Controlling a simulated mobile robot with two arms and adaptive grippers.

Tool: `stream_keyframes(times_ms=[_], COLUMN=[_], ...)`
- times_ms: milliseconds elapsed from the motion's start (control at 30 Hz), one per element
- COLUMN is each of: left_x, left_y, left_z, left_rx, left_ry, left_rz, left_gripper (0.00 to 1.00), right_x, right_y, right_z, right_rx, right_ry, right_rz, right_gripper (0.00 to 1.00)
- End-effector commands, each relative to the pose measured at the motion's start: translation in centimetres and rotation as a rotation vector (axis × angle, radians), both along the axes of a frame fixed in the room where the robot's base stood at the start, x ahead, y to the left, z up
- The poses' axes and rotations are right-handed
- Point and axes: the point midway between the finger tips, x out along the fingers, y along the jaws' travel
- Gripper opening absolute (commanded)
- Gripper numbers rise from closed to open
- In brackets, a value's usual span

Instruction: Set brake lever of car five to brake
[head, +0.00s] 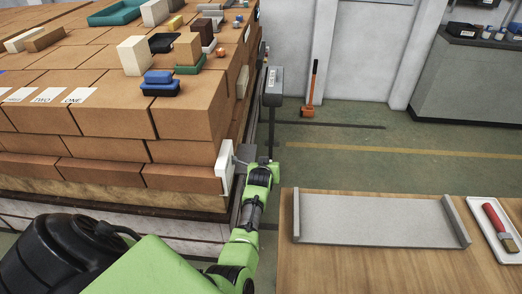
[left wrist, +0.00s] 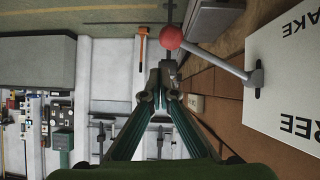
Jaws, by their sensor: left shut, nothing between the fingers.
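A white plate (head: 226,168) stands upright at the right end of the brick stack in the head view. In the left wrist view the plate (left wrist: 287,82) carries partly cut-off lettering, upside down, ending in "AKE" and "REE". A grey lever (left wrist: 222,59) comes from a slot in the plate and ends in a red ball knob (left wrist: 171,37). My left gripper (left wrist: 163,72) is shut and empty, its tips just short of the knob with an apparent small gap. In the head view my left gripper (head: 246,154) is beside the plate; the knob is hidden there. My right gripper is not in view.
Stacked bricks (head: 110,115) with small items on top fill the left. A dark box-shaped part (head: 273,85) stands behind my gripper. A wooden table (head: 370,270) with a grey tray (head: 375,220) is at the right. An orange-handled tool (head: 313,85) leans on the wall.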

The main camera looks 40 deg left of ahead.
Motion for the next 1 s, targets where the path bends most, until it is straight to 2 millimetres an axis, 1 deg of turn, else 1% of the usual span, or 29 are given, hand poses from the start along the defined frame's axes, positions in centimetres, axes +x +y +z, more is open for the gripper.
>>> stream_keyframes(times_ms=[33,100,400,633,1000], left_x=[0.0,0.0,0.0,-0.1,-0.2], left_y=[0.0,0.0,0.1,0.1,0.1], left_z=[-0.8,-1.5,-3.2,-3.6,-3.8], left_rx=[0.000,-0.001,-0.001,-0.001,-0.004], left_ry=[0.000,0.000,-0.002,-0.001,0.003], left_rz=[0.000,0.001,0.000,0.001,0.001], left_gripper=[0.00,0.00,0.00,0.00,0.00], right_x=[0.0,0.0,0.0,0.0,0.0], right_y=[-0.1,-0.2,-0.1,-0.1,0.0], right_z=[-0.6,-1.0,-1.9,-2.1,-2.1], right_rx=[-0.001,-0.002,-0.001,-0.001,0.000], right_ry=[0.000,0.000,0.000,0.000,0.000], right_rz=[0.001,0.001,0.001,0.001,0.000], right_gripper=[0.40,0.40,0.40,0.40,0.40])
